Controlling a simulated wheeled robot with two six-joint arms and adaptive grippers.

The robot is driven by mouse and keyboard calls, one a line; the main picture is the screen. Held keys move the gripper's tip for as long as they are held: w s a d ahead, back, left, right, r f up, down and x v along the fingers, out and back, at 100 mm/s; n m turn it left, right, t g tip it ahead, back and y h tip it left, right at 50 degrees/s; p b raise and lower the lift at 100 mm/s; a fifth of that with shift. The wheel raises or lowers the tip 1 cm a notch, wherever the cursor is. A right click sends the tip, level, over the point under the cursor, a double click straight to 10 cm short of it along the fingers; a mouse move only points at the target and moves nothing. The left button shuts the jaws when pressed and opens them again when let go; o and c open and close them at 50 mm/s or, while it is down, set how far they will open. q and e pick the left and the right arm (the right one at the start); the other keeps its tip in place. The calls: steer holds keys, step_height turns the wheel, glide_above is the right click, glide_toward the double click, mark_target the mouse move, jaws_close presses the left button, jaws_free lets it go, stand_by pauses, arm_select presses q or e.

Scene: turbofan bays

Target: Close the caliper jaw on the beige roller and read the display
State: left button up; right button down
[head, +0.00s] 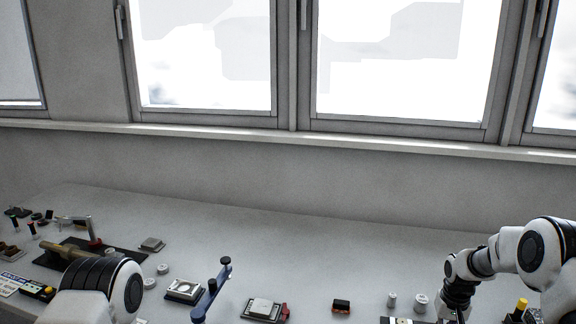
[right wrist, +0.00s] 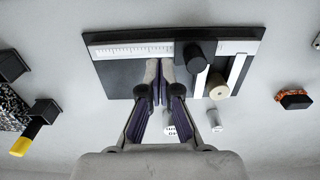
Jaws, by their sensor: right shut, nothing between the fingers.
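In the right wrist view the caliper is a dark plate (right wrist: 115,78) with a white ruled scale (right wrist: 130,50) along its far side. A black knob (right wrist: 196,58) stands on the slide near a white jaw bar. The beige roller (right wrist: 218,86) stands between this bar and a second white bar (right wrist: 238,68). My right gripper (right wrist: 159,68) is shut and empty over the plate, left of the knob; I cannot tell whether it touches. No display reading is legible. In the head view the right gripper is low at the right, partly cut off. My left gripper is not seen.
Small grey cylinders (right wrist: 214,120) stand just before the plate. An orange-black block (right wrist: 294,100) lies to the right. A yellow-tipped black handle (right wrist: 25,138) is at left. In the head view a blue bar (head: 212,290) stands mid-table; the table's back (head: 330,235) is clear.

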steer(key=shift+f+b, duration=0.75)
steer(key=shift+f, duration=0.75)
steer(key=shift+w+a, duration=0.2)
steer(key=shift+a, duration=0.55)
stand_by(0.8)
steer(key=shift+d, duration=0.25)
steer(key=shift+s+d+r, duration=0.1)
steer(key=shift+d, duration=0.2)
step_height(320, 180, up, 7)
steer(key=p, duration=0.5)
stand_by(0.3)
